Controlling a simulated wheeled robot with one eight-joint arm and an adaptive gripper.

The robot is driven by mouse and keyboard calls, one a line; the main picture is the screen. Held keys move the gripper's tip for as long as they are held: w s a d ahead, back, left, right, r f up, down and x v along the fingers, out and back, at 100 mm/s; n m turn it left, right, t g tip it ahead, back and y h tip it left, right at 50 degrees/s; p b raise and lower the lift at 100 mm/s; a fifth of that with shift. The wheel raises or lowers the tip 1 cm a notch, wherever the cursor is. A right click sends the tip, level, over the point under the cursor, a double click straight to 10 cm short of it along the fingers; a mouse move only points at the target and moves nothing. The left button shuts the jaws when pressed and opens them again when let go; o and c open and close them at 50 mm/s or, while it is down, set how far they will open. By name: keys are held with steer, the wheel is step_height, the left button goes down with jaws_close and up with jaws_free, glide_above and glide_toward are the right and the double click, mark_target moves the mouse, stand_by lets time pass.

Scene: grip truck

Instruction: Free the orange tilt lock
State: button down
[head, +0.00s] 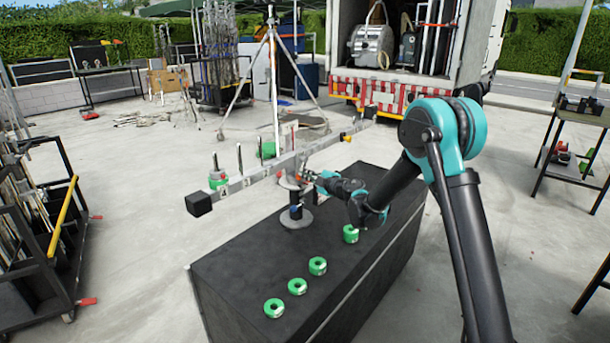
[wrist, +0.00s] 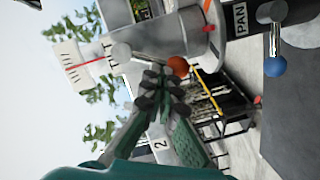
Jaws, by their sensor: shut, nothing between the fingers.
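The orange tilt lock is a round orange knob (wrist: 178,66) on the grey pan and tilt head, in the wrist view. In the head view the knob is too small to make out surely beside the beam's pivot. My gripper (wrist: 157,88) is shut and empty, its fingertips just beside the orange knob. Whether they touch it I cannot tell. In the head view my gripper (head: 309,176) reaches the head from the right. A blue knob (wrist: 275,66) sits near a PAN label. A long grey beam (head: 243,181) crosses above the black case (head: 240,273).
Several green rings lie on the case, one nearest the front (head: 274,307). Another green ring (head: 218,180) sits on the beam's left part, by an upright peg. A tripod (head: 274,75) stands behind. A cart with a yellow bar (head: 63,217) is at left, and a table (head: 578,113) at right.

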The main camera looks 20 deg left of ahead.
steer(key=shift+w+d+f+n, duration=0.1)
steer(key=shift+w+f+n, duration=0.15)
steer(key=shift+n, duration=0.45)
steer(key=n, duration=0.1)
steer(key=w+f+n, duration=0.1)
steer(key=shift+w+d+n+t, duration=0.2)
steer(key=shift+d+n+t, duration=0.1)
steer(key=shift+n, duration=0.1)
stand_by(0.7)
